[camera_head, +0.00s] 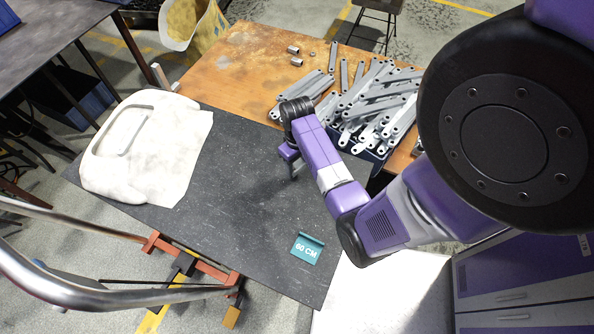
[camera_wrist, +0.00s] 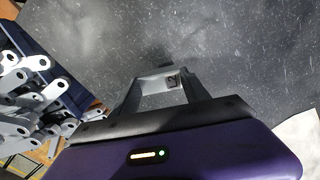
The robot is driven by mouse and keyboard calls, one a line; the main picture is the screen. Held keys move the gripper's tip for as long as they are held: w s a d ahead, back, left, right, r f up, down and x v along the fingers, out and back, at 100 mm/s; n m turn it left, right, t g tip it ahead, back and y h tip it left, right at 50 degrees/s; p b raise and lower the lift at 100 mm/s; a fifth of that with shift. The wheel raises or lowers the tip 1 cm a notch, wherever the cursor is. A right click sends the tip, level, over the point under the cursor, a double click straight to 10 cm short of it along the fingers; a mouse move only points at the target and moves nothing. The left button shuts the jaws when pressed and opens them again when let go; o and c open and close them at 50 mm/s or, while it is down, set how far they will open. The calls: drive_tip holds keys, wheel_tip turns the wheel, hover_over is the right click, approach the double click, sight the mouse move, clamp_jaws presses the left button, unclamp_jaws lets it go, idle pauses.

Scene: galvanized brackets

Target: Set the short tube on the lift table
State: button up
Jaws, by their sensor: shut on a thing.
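The lift table (camera_head: 240,225) has a dark speckled top and fills the middle of the head view; its top also spans the wrist view (camera_wrist: 240,50). My gripper (camera_head: 291,165) is over the right part of this top, pointing down. In the wrist view my gripper (camera_wrist: 162,80) is shut on a small light-grey piece, the short tube (camera_wrist: 158,87), with a dark mark at its right end. Bare dark top lies beyond the fingertips. The tube is hidden behind the gripper in the head view. I cannot tell whether it touches the top.
A cream draped shape (camera_head: 150,145) covers the left of the lift table. A teal "60 CM" sign (camera_head: 307,248) is near its front edge. Behind, a wooden table (camera_head: 240,75) bears many grey brackets (camera_head: 375,100) and small metal tubes (camera_head: 296,61). The top's middle is clear.

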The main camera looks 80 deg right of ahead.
sight(297, 171)
drive_tip(key=shift+f, duration=2.25)
drive_tip(key=shift+f, duration=0.1)
drive_tip(key=shift+f+b, duration=0.1)
drive_tip(key=shift+b, duration=0.2)
drive_tip(key=o, duration=1.4)
